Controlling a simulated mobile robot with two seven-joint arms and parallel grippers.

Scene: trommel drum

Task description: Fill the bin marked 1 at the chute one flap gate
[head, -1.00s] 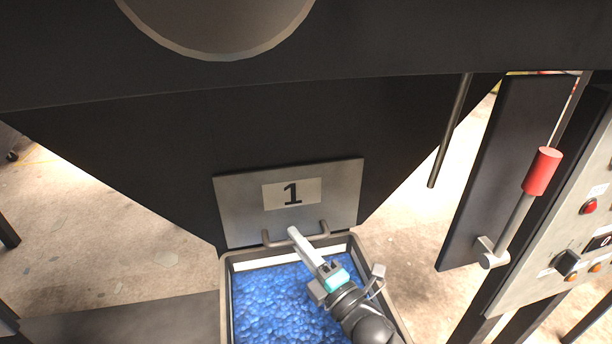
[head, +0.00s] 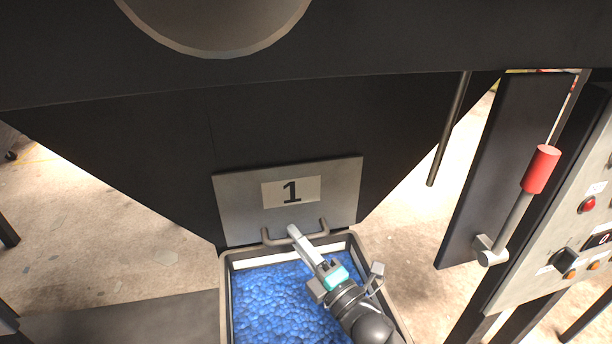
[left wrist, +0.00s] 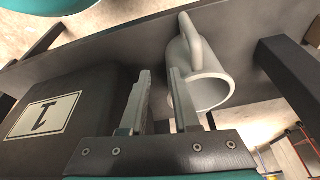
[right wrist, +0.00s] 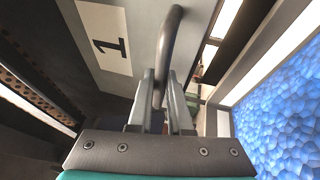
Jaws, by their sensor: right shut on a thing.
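The chute one flap gate (head: 238,200) is a grey metal plate with a "1" label and a bar handle (head: 268,237) along its lower edge. It also shows in the right wrist view (right wrist: 145,20). I cannot tell whether it stands slightly ajar. My right gripper (head: 293,232) is shut on the handle, also seen in the right wrist view (right wrist: 160,85). The bin (head: 226,290) below holds many blue pieces (head: 275,305); my right arm hides part of them. A dark bin face marked 1 (left wrist: 100,85) shows in the left wrist view. My left gripper (left wrist: 160,75) is open and empty there.
A pale grey mug (left wrist: 212,92) is close beside the left gripper's right finger. A red-handled lever (head: 541,170) and a control panel (head: 560,240) with buttons stand at right. A dark rod (head: 450,130) hangs right of the chute. Bare floor shows at left.

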